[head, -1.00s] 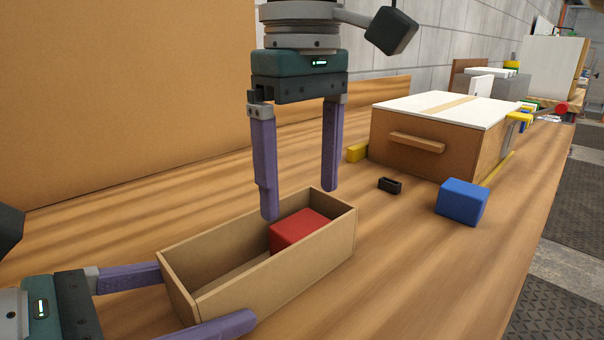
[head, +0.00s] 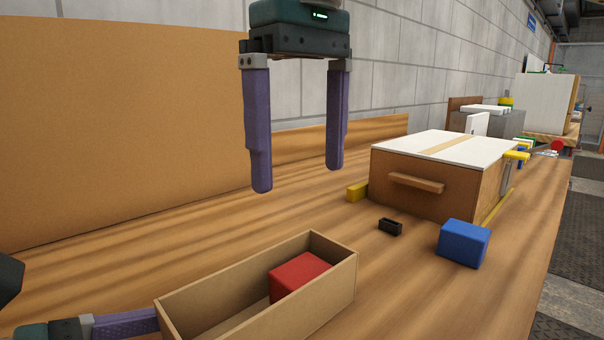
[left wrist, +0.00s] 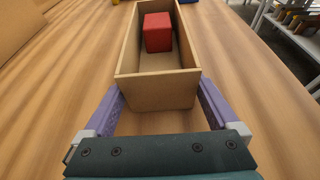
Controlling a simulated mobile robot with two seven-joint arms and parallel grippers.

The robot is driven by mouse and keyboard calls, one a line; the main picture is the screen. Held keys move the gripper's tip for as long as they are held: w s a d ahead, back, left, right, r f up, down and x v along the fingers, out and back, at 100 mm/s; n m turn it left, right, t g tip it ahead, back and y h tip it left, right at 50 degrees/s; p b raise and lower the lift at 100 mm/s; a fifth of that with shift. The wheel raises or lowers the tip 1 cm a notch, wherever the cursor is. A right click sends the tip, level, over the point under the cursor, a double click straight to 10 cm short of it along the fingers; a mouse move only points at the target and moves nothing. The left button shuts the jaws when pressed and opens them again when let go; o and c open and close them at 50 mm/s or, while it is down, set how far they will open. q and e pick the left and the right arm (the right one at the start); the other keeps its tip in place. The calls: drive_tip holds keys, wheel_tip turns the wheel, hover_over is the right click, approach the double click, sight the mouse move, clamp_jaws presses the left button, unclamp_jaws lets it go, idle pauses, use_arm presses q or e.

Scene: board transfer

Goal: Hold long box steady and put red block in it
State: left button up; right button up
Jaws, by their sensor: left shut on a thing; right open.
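The long box (head: 322,311) is an open, narrow wooden box on the table, low in the head view; it also shows in the left wrist view (left wrist: 160,92). The red block (head: 300,276) sits inside it, towards the far right end, and shows in the left wrist view (left wrist: 157,32). My left gripper (left wrist: 160,100) is shut on the near end of the box, one finger along each side. In the head view only part of it shows at the lower left. My right gripper (head: 298,178) is open and empty, in the air above and behind the box.
A blue block (head: 463,243) and a small black holder (head: 390,227) lie right of the box. A wooden case with a white lid (head: 425,180) stands behind them, with a yellow piece (head: 357,191) beside it. A brown board (head: 120,130) stands at the back left.

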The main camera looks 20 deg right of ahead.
idle(0.4)
use_arm(q)
drive_tip(key=o, duration=0.7)
drive_tip(key=shift+a, duration=0.1)
drive_tip(key=shift+p+v, duration=0.7)
drive_tip(key=shift+v, duration=3.2)
drive_tip(key=shift+r, duration=0.1)
